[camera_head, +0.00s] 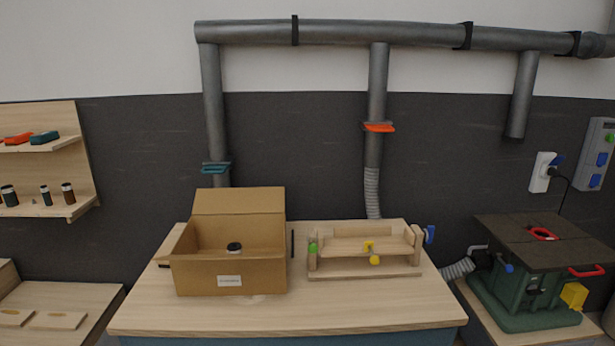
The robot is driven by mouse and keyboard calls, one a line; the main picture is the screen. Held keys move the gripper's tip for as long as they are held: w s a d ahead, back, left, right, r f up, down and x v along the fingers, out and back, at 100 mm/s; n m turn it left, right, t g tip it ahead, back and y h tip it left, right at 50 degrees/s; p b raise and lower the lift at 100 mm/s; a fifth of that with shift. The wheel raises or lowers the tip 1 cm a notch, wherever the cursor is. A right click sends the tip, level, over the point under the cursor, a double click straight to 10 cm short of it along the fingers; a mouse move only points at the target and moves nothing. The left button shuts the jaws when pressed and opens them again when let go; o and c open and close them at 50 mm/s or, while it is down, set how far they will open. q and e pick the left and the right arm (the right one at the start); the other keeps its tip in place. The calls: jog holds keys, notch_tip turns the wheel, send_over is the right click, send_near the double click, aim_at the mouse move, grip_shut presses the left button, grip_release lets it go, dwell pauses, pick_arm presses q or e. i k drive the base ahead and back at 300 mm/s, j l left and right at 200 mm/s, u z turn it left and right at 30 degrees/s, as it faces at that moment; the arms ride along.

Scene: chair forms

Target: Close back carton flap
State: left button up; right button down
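An open cardboard carton (190,277) stands on the left part of the wooden workbench. Its back flap (238,200) stands up, tilted slightly back, above the rear rim. The left flap seems to hang outward at the carton's left side, and the front wall carries a white label (229,281). A small dark round object (234,247) lies inside the carton. Neither of my grippers shows in the head view.
The workbench (300,312) holds a wooden jig (364,249) with yellow and green knobs right of the carton. Grey pipes (212,110) run down behind. A green machine (530,290) stands at right, wooden shelves (50,150) at left. The bench front is clear.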

aim_at(264, 199)
jog(key=j+z, duration=0.1)
jog(key=z, duration=0.35)
jog(key=j+z, duration=0.15)
jog(key=z, duration=0.3)
jog(key=j+z, duration=0.2)
jog(key=j, duration=0.2)
jog(key=j+z, duration=0.2)
jog(key=j, duration=0.25)
jog(key=k+j+z, duration=0.15)
jog(key=j, duration=0.25)
jog(key=k+j+z, duration=0.2)
jog(key=j, duration=0.2)
jog(key=j+z, duration=0.2)
jog(key=j, duration=0.2)
jog(key=k+j+z, duration=0.2)
jog(key=j, duration=0.15)
